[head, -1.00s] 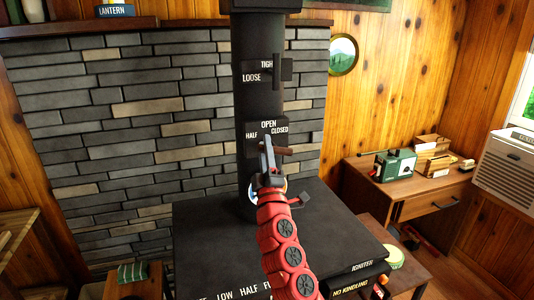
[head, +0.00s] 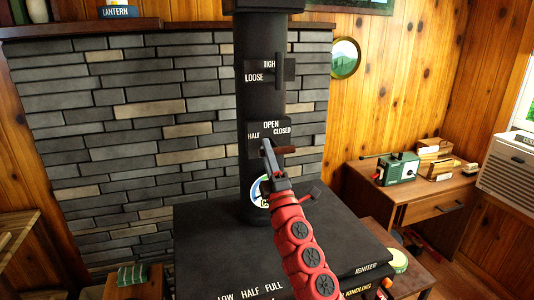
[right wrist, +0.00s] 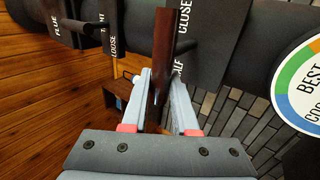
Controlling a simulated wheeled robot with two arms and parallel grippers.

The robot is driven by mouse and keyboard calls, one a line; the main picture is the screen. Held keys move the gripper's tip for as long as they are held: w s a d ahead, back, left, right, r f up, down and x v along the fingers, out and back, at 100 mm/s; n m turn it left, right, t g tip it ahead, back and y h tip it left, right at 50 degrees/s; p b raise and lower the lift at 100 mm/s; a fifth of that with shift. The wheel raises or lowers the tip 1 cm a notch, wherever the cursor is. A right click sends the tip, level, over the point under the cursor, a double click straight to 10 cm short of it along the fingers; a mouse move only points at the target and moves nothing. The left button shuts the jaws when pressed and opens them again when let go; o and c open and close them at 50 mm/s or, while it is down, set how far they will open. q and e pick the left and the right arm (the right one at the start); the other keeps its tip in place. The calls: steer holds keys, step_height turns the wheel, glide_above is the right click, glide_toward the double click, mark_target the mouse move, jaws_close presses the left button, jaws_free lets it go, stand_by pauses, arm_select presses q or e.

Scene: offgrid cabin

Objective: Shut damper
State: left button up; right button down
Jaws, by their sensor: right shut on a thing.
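The damper plate (head: 271,131) on the black stovepipe is marked OPEN at the top, HALF at the left and CLOSED at the right. Its brown handle (head: 286,149) sticks out below the labels, pointing right in the head view. My right gripper (head: 267,149) is at the left part of this handle. In the right wrist view the handle (right wrist: 168,45) runs down between the two fingers of the right gripper (right wrist: 161,100), which is shut on it. The fingers hide part of the handle. My left gripper is not in view.
Above is a second plate (head: 262,72) marked TIGHT and LOOSE, with a dark lever (head: 288,70). The black stove top (head: 215,235) lies below my right arm. A wooden desk (head: 410,190) with a green device (head: 398,168) stands at the right. A stone wall (head: 130,130) is behind.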

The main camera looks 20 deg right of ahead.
steer(key=shift+f, duration=0.1)
steer(key=c, duration=0.7)
jaws_free()
steer(key=shift+s, duration=0.1)
steer(key=b+v, duration=0.3)
steer(key=v, duration=1.4)
steer(key=shift+s+b, duration=0.1)
steer(key=shift+b, duration=0.3)
